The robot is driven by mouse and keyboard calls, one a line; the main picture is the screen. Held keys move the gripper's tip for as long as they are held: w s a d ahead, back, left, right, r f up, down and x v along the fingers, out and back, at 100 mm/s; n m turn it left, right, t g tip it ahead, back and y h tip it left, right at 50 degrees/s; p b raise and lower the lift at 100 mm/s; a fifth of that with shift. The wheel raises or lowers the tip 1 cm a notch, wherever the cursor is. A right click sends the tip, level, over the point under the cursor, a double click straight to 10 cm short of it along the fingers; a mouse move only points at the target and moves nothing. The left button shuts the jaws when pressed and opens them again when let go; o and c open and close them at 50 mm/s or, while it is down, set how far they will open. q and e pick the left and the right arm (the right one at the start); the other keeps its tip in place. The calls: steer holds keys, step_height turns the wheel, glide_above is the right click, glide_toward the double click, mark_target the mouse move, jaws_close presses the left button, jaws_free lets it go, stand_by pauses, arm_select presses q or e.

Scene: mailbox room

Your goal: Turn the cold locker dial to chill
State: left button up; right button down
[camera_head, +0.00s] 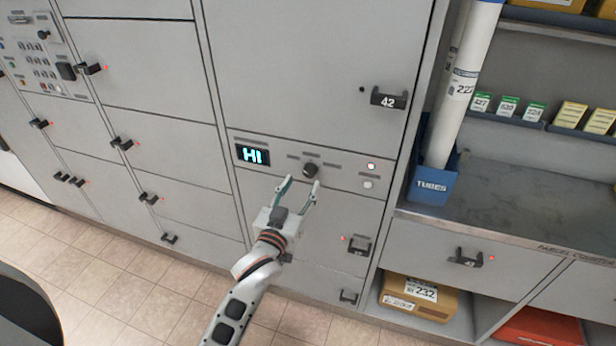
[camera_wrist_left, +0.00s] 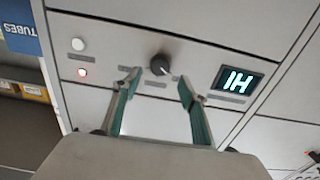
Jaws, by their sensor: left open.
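The cold locker dial (camera_head: 311,170) is a small dark round knob on a grey panel strip below door 42. It also shows in the left wrist view (camera_wrist_left: 159,65), with a light pointer mark on it. A display (camera_head: 253,155) left of the dial reads HI in cyan; in the left wrist view the display (camera_wrist_left: 238,83) appears upside down. My left gripper (camera_head: 301,186) is open and empty, just below and in front of the dial. In the left wrist view its two fingers (camera_wrist_left: 157,82) stand apart on either side of the dial, seemingly not touching it. My right gripper is not in view.
A red light (camera_head: 371,166) and a white button (camera_head: 368,184) sit right of the dial. Locker handles (camera_head: 388,99) stick out above and below. A blue TUBES bin (camera_head: 433,180) stands on the counter (camera_head: 500,200) at right.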

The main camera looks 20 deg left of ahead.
mark_target(308, 173)
arm_select(q)
steer(key=shift+w+d, duration=0.1)
steer(key=shift+w, duration=2.3)
steer(key=c, duration=1.1)
